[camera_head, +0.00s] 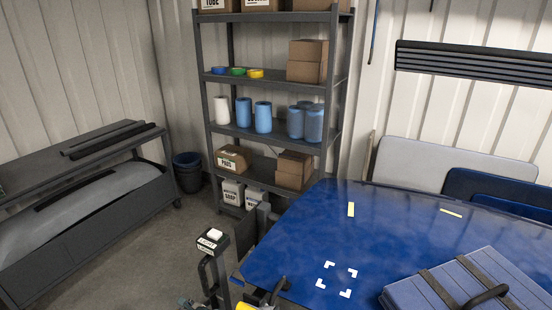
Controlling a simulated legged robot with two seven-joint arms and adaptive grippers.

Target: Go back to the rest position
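Neither of my grippers can be made out in the head view. A large blue panel (300,240) fills the lower right, with white corner marks (337,280) and two small yellow strips on it. A blue-grey case (440,292) with dark straps and a dark handle lies at the panel's near right. A dark post with a white-topped box (212,236) stands left of the panel. Small dark and yellow parts at the bottom edge are cut off, and I cannot tell what they are.
A grey shelf rack (270,132) with boxes, rolls and tape stands behind. A dark bench (85,215) with long dark bars on top is at the left. A dark bin (188,175) stands beside it. The floor (135,255) between bench and post is clear.

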